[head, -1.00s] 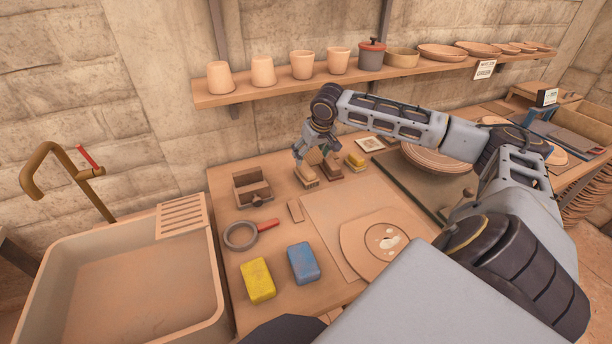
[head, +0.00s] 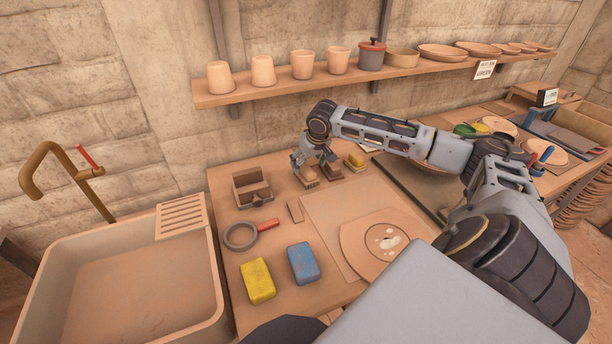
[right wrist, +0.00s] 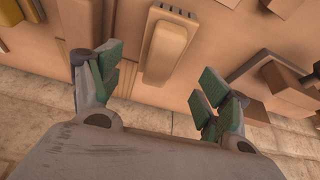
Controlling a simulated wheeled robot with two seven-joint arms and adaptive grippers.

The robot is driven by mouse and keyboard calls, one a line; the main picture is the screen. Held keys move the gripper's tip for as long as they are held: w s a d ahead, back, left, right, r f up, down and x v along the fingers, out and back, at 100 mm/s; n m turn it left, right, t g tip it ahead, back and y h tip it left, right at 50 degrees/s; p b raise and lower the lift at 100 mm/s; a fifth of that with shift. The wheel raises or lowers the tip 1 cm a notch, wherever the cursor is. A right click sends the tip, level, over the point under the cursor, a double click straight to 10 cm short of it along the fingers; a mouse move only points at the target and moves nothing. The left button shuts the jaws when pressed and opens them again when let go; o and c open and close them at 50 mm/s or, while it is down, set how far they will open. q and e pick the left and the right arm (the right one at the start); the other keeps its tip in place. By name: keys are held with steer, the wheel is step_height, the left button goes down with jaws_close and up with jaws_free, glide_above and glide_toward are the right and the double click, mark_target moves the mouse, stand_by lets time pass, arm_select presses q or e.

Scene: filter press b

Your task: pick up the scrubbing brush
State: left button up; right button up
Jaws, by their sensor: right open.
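The scrubbing brush (head: 307,176), a pale wooden block, lies at the back of the workbench, partly hidden by my right gripper (head: 312,160). In the right wrist view the brush (right wrist: 166,43) has a rounded wooden back and lies between the lines of the two green-padded fingers. My right gripper (right wrist: 160,82) is open and empty, with one finger on each side of the brush's near end. I cannot tell how much height separates the fingertips from it. My left gripper is not in view.
A shelf (head: 350,80) with pots runs above.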

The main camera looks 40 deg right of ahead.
mark_target(307, 168)
steer(key=shift+x, duration=2.25)
steer(key=shift+s+a, duration=0.1)
steer(key=shift+s, duration=0.1)
steer(key=c, duration=1.2)
